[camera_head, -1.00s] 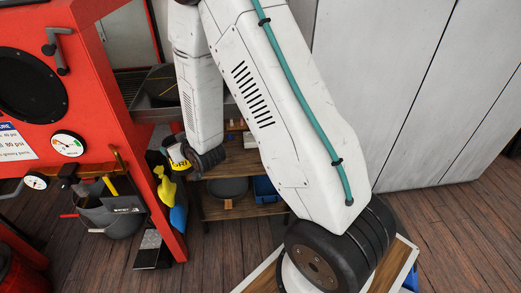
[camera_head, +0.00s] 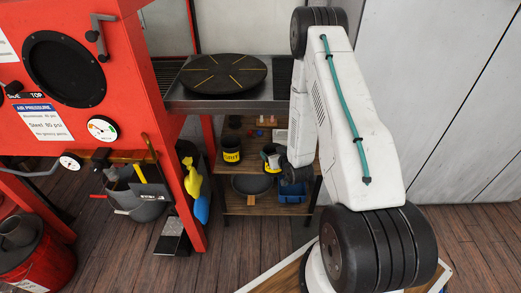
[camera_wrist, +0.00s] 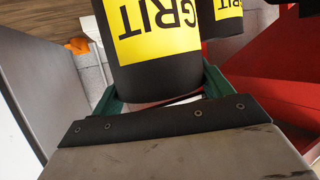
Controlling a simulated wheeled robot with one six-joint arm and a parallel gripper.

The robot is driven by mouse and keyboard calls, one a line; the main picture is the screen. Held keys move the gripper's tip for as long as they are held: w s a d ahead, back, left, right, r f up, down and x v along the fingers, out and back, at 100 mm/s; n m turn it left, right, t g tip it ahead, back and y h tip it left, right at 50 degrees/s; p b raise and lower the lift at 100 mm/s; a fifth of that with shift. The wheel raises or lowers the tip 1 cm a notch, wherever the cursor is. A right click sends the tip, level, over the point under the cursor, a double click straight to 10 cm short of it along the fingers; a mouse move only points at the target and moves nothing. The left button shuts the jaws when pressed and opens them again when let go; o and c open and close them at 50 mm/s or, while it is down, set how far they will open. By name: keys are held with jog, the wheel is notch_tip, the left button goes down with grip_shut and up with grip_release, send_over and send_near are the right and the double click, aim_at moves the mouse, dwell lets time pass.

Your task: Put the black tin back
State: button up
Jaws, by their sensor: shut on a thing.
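A black tin with a yellow label (camera_head: 271,157) is at the end of my arm, in front of the wooden shelf unit. In the wrist view this tin (camera_wrist: 155,50) fills the upper middle, its GRIT label upside down. My gripper (camera_wrist: 160,92) is shut on it, with green fingers on both sides. In the head view my arm partly covers the gripper and tin. A second black tin with a yellow GRIT label (camera_head: 231,152) stands on the shelf unit to the left. It shows just behind the held tin in the wrist view (camera_wrist: 228,12). I cannot tell whether the held tin touches the shelf.
The shelf unit (camera_head: 238,205) also holds a dark round pan (camera_head: 252,184) and a blue bin (camera_head: 292,192). A metal bench with a black turntable (camera_head: 217,74) is above it.

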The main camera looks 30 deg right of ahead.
jog(key=a+x, duration=0.1)
jog(key=x, duration=1.1)
jog(key=shift+w, duration=0.6)
jog(key=shift+f, duration=0.2)
jog(key=o, duration=2)
jog(key=shift+o, duration=0.2)
jog(key=shift+r, duration=0.1)
jog(key=v, duration=1.2)
jog(key=shift+r, duration=0.2)
